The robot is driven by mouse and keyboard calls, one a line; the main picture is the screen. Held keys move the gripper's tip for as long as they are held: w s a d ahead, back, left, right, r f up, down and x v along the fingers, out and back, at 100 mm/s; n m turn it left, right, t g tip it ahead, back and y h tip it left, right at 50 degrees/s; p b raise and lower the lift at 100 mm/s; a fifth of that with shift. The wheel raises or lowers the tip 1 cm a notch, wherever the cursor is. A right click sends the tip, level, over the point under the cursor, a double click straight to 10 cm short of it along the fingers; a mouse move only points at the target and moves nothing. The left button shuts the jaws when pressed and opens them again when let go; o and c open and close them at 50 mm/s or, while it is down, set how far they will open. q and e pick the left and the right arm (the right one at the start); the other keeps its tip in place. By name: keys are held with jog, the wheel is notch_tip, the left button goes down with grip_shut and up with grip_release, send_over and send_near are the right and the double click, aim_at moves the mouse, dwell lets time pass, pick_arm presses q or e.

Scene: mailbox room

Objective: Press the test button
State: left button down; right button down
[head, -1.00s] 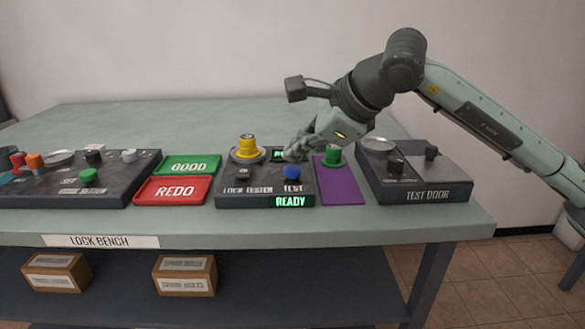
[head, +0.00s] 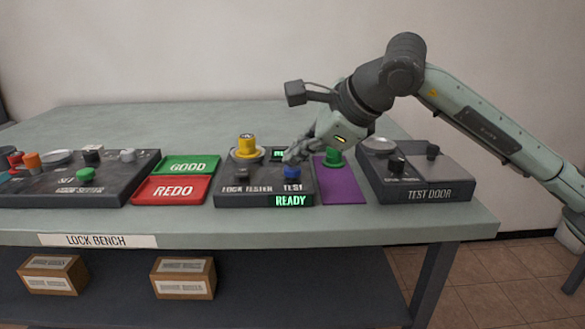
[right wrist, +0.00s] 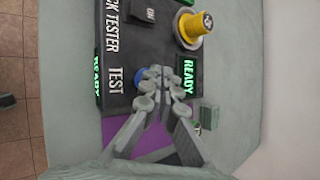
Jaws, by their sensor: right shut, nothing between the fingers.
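The blue test button (head: 292,173) stands on the dark lock tester box (head: 250,200), above the lit READY sign and beside the word TEST. It also shows in the right wrist view (right wrist: 140,75), partly hidden behind the fingertips. My right gripper (head: 289,157) is shut and empty, its fingertips just above and behind the button in the head view. In the right wrist view the closed fingers (right wrist: 153,80) overlap the button's edge; I cannot tell whether they touch it. My left gripper is not in view.
A yellow cylinder (head: 246,146) stands on the tester's left. A green cylinder (head: 333,158) stands on a purple mat (head: 342,190) to the right. GOOD (head: 187,166) and REDO (head: 174,190) trays lie left; the TEST DOOR box (head: 425,192) is right. The back of the bench is clear.

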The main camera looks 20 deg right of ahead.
aim_at(295, 169)
jog(key=shift+f+b, duration=0.4)
jog(key=shift+r, duration=0.1)
dwell(0.5)
jog(key=shift+r+p, duration=0.55)
jog(key=shift+r, duration=0.35)
jog(key=shift+r+p, duration=1.55)
jog(key=shift+r, duration=0.95)
